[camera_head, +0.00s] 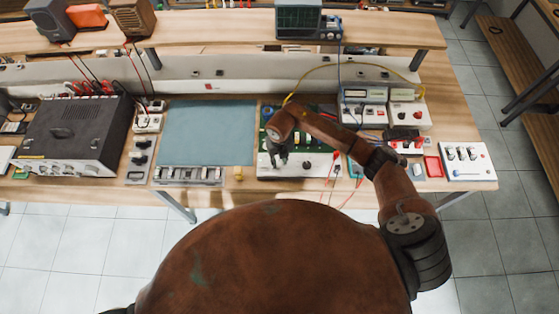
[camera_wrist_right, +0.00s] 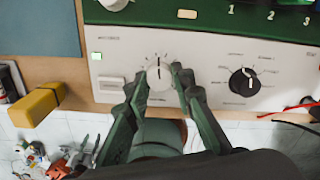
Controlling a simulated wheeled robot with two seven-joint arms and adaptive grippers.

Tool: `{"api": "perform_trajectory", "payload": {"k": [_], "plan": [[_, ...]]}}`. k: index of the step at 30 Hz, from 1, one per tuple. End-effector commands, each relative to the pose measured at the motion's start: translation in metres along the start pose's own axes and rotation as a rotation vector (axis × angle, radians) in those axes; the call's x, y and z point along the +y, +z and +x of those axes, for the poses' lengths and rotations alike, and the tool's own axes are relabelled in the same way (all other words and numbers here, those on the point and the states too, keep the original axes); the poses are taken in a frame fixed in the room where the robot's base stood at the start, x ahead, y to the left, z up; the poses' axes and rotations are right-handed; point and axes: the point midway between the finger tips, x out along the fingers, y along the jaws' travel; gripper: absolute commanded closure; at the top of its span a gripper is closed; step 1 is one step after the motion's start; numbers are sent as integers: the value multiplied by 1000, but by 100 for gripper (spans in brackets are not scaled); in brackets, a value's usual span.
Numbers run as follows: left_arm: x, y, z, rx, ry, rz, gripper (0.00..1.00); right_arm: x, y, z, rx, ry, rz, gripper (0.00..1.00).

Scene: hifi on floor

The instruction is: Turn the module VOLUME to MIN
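The module is a green board with a white front panel, at the front edge of the bench in the head view (camera_head: 264,171). In the right wrist view its white panel (camera_wrist_right: 112,68) carries a white round knob (camera_wrist_right: 158,75) with a dark pointer line, pointing about straight up. Its small label is not readable. My right gripper (camera_wrist_right: 158,79) has one fingertip on each side of this knob. I cannot tell whether they touch it. In the head view the right gripper (camera_head: 295,163) is over the panel's front. My left gripper is not in view.
A black knob (camera_wrist_right: 244,82) sits to the right on the same panel, with red and black leads beside it. A yellow block (camera_wrist_right: 36,105) is to the left. In the head view a blue mat (camera_head: 210,130), a dark instrument (camera_head: 73,133) and several small modules crowd the bench.

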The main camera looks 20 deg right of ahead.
Motion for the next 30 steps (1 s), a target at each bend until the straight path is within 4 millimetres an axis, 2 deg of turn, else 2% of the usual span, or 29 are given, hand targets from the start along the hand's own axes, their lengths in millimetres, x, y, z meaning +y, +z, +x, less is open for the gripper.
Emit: {"api": "perform_trajectory", "payload": {"k": [9,20,30], "plan": [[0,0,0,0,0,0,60,0,0,0,0,-1,0,100],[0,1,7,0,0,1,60,-1,0,1,-1,-3,-60,100],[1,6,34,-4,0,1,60,-2,1,3,-1,-4,-309,100]]}}
